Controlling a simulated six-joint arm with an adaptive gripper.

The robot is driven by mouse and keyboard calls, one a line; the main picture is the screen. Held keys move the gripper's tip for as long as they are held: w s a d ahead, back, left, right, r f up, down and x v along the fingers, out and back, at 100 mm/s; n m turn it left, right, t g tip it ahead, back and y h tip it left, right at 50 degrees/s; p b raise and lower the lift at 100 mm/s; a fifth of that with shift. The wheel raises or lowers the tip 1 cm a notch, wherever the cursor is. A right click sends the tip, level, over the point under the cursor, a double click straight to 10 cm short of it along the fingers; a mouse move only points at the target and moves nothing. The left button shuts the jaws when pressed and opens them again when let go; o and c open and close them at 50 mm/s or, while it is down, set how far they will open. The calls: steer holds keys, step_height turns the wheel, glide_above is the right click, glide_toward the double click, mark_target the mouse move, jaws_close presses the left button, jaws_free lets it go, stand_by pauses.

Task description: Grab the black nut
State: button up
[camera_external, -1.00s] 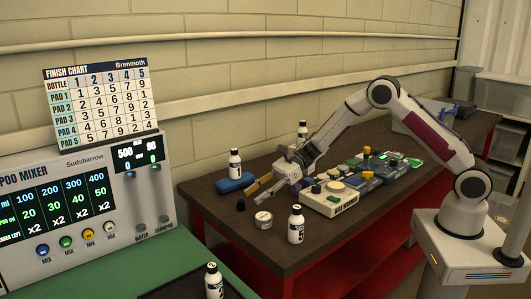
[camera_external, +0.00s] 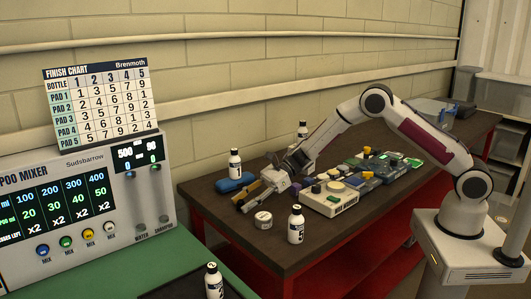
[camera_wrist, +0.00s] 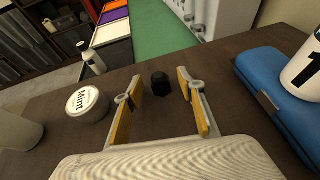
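The black nut (camera_wrist: 161,84) is a small dark piece on the brown table. In the wrist view it lies just ahead of the gap between my fingertips, with space on both sides and no finger touching it. My gripper (camera_wrist: 158,92) is open and empty, with yellow-padded fingers spread to the left and right of that gap. In the external view my gripper (camera_external: 252,192) is low over the near left part of the table. The nut is largely or wholly hidden by the fingers there.
A white tin labelled Mint (camera_wrist: 87,104) stands left of the fingers. A blue case (camera_wrist: 275,88) with a numbered bottle (camera_wrist: 304,72) lies to the right. Another white bottle (camera_external: 296,225) stands near the table's front edge. Several control boxes (camera_external: 333,199) fill the table further right.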

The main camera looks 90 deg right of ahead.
steer(key=shift+c, duration=0.3)
jaws_close()
steer(key=shift+r, duration=0.2)
step_height(320, 180, up, 10)
steer(key=shift+f, duration=0.15)
stand_by(0.5)
stand_by(0.4)
